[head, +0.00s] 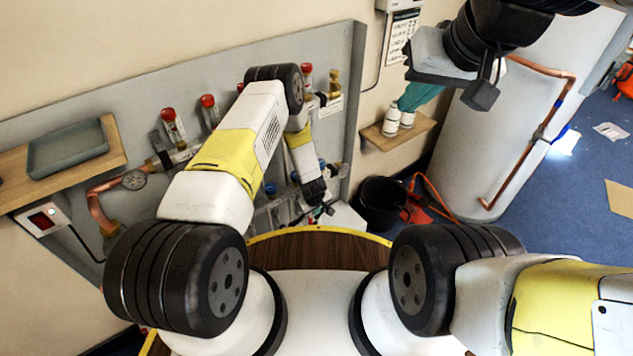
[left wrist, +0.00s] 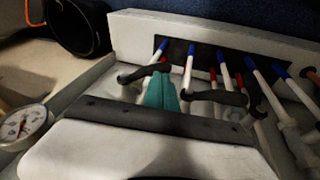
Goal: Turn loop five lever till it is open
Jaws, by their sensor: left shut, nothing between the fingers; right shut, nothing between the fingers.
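The copper manifold is mounted on a grey wall panel (head: 130,105) in the head view. It carries red-capped fittings (head: 171,124) above and blue-capped ones lower down, partly hidden by my left arm. I cannot tell which lever belongs to loop five. My left gripper (head: 322,211) points down at the panel's lower right end. In the left wrist view its teal fingertips (left wrist: 162,94) are shut together and empty, in front of several white pipes with blue ends (left wrist: 188,65); contact is unclear. My right gripper (head: 420,96) is shut and empty at upper right, away from the manifold.
A wooden shelf with a grey tray (head: 68,148) is at left. A small shelf with white bottles (head: 392,122) is behind my right gripper. A black bucket (head: 381,203) stands beside the panel, near a large white cylinder (head: 480,150). A gauge (left wrist: 22,126) is close in the left wrist view.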

